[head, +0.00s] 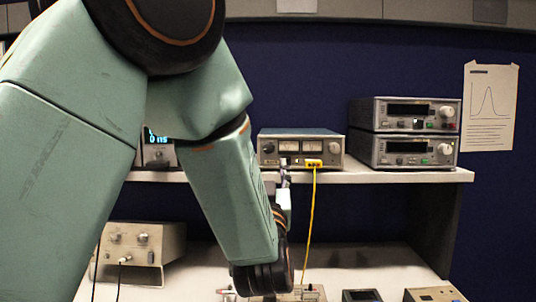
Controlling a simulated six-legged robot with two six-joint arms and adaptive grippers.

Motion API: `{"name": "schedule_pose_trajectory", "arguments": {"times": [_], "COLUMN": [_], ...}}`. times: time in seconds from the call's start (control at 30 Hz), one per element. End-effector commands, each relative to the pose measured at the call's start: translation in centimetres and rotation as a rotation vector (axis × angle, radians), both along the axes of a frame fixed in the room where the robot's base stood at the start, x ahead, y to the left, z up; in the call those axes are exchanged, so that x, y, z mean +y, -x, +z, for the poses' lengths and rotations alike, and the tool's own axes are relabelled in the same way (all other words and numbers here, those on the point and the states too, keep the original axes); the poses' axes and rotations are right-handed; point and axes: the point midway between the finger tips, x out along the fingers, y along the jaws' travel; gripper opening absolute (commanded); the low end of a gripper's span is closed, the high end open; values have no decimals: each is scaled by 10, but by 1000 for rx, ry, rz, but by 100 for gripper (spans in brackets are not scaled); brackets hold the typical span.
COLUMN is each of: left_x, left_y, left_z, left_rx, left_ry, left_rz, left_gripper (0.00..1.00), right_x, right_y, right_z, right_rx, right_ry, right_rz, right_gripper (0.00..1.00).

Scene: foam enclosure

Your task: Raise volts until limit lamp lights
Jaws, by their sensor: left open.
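A grey-blue bench supply (330,134) with two small meters (297,147) and round knobs stands in the middle of the shelf. A yellow plug (313,162) sits at its lower front, and a yellow lead (310,215) hangs down from it. My left arm covers the left and lower middle of the view. My left gripper (284,166) is small in view, just in front of the supply's lower front, left of the yellow plug. It is open; whether it touches a knob I cannot tell. I cannot make out a lit limit lamp. My right gripper is not in view.
Two stacked grey instruments (404,133) stand right on the shelf (400,176). A blue-lit display (157,137) shows partly behind my arm. A beige box (140,250) with a lead stands lower left. Small devices (362,295) line the bench's front. The bench at right behind them is clear.

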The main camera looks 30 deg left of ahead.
Motion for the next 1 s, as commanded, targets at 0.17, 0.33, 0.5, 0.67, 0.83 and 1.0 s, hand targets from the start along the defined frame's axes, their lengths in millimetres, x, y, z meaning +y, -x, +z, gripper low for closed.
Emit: {"name": "schedule_pose_trajectory", "arguments": {"times": [0.17, 0.33, 0.5, 0.67, 0.83, 1.0], "left_x": [14, 26, 32, 33, 33, 32], "left_y": [-21, -40, -51, -53, -52, -52], "left_z": [11, 20, 25, 26, 25, 26], "left_rx": [-3, -1, 1, 1, 1, 1], "left_ry": [3, 0, -3, -4, -4, -4], "left_rz": [3, 1, 1, 0, 1, 1], "left_gripper": [46, 46, 46, 46, 44, 30], "right_x": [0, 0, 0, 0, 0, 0], "right_y": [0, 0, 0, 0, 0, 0], "right_z": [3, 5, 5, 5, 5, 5], "right_rx": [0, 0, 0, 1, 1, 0], "right_ry": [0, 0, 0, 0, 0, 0], "right_rz": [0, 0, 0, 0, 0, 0], "right_gripper": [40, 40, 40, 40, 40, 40]}}
